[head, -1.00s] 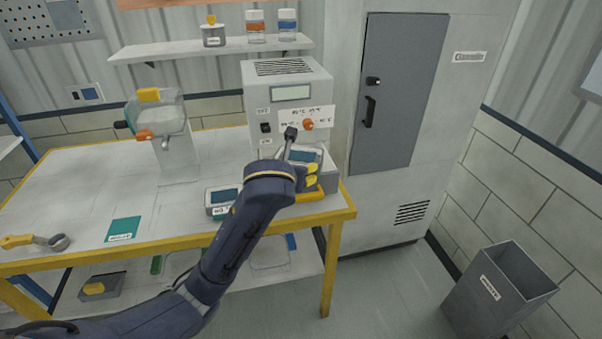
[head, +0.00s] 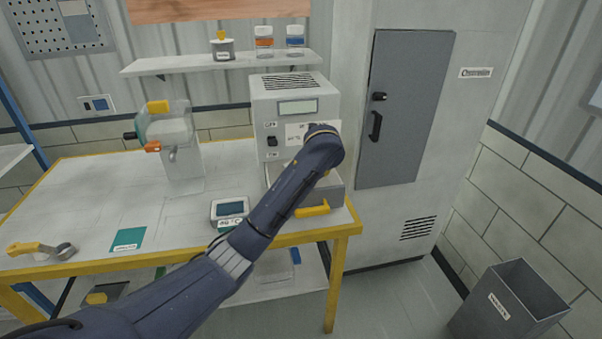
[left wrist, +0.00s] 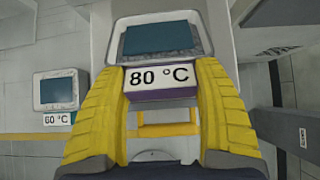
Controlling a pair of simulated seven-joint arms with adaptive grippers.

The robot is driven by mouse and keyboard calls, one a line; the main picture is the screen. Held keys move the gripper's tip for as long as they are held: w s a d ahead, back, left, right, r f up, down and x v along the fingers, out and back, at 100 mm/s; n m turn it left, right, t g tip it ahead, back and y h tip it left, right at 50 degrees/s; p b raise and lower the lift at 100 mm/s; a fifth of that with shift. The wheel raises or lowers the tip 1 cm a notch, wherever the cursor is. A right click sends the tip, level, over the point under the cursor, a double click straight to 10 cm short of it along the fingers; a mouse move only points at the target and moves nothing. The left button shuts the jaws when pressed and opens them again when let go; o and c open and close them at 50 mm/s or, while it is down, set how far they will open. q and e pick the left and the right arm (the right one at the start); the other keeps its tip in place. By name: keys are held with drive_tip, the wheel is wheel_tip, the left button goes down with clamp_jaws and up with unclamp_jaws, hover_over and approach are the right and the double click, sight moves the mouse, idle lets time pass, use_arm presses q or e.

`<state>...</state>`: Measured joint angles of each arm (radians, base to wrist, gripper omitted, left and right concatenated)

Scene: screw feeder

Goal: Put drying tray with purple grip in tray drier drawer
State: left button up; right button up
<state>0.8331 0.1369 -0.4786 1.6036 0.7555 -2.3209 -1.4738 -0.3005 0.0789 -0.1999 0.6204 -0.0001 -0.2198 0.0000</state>
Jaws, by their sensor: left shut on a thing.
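The drying tray (left wrist: 161,40) labelled 80 °C has a purple grip (left wrist: 160,94), with a teal patch inside. My left gripper (left wrist: 160,76) is shut on this grip, one yellow finger on each side. In the head view my arm hides the tray and most of the gripper. The tray drier (head: 287,100) is a grey box on the bench. Its drawer (head: 336,190) juts out at the front with a yellow handle (head: 312,210), which also shows below the held tray in the left wrist view (left wrist: 168,128). My right gripper is not seen.
A second tray (head: 230,208) with a dark teal content lies on the bench left of the drier. A clear-bodied device (head: 170,130), a teal card (head: 128,239) and a yellow-handled scoop (head: 42,249) are farther left. A grey cabinet (head: 402,110) stands right of the drier.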

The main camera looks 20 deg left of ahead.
use_arm(q)
drive_tip(key=w+a+f, duration=0.1)
drive_tip(key=w, duration=0.1)
drive_tip(key=w+a+f, duration=0.1)
drive_tip(key=w, duration=0.1)
drive_tip(key=w+a+f, duration=0.1)
drive_tip(key=w, duration=0.1)
drive_tip(key=shift+a+f, duration=0.15)
drive_tip(key=shift+f, duration=0.1)
drive_tip(key=shift+x, duration=1.1)
drive_tip(key=shift+w+a+f, duration=0.25)
drive_tip(key=shift+w, duration=0.3)
drive_tip(key=shift+f, duration=0.1)
drive_tip(key=o, duration=1.5)
drive_tip(key=shift+c, duration=0.2)
drive_tip(key=v, duration=1.2)
